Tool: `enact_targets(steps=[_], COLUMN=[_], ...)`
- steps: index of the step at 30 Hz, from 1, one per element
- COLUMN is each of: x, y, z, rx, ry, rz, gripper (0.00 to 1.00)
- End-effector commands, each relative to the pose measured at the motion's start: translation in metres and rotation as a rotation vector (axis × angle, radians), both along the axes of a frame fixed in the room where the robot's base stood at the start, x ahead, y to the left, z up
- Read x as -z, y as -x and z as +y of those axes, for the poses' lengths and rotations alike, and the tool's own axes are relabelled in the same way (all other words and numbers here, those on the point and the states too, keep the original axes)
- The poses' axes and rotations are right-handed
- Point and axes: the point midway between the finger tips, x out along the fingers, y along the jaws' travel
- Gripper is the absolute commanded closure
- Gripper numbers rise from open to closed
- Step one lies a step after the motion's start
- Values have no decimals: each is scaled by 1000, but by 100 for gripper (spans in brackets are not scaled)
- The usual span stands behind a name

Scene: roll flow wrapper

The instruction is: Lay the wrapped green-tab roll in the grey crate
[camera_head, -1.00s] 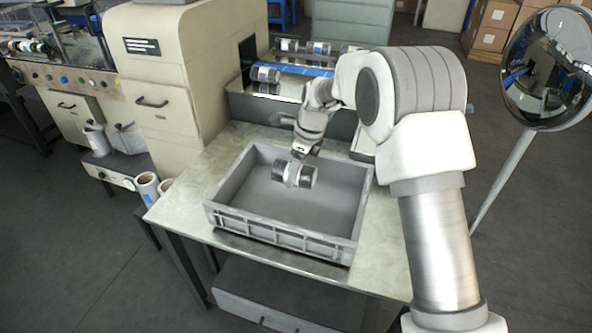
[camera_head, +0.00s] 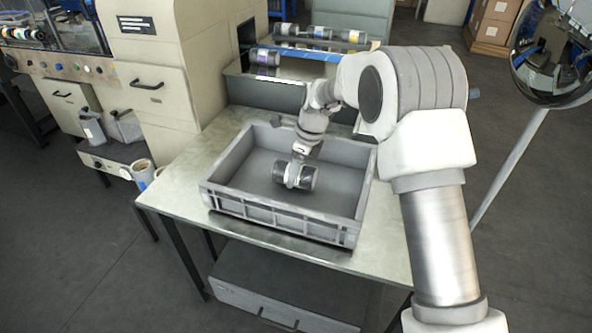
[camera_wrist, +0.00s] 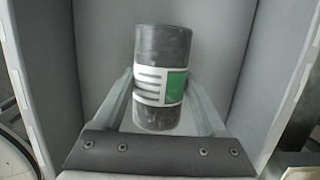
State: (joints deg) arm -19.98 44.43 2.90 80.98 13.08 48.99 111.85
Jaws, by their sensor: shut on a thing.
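The wrapped green-tab roll (camera_wrist: 160,55) is a dark cylinder with a white band and a green patch, seen in the wrist view. It also shows in the head view (camera_head: 307,178), lying roughly level inside the walls of the grey crate (camera_head: 285,226). My gripper (camera_head: 292,174) is shut on the roll around its white band; its two fingers show on either side in the wrist view (camera_wrist: 160,92). The crate's grey walls and floor surround the roll in the wrist view. I cannot tell whether the roll touches the crate floor. No other roll shows in the crate.
The crate stands on a pale table (camera_head: 165,197). Behind it, a beige machine (camera_head: 165,75) has an outlet shelf holding a blue-labelled roll (camera_head: 264,57). More rolls (camera_head: 318,32) lie in a rack at the back. A round mirror (camera_head: 545,55) stands at the right.

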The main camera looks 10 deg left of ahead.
Motion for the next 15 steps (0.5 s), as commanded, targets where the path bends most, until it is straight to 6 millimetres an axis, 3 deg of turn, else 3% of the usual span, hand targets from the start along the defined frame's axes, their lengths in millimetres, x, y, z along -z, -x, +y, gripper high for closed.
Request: enact_targets(steps=[15], x=[8], y=[0], z=[0], rx=[-1], ry=[-1], rz=[-1], gripper=[100])
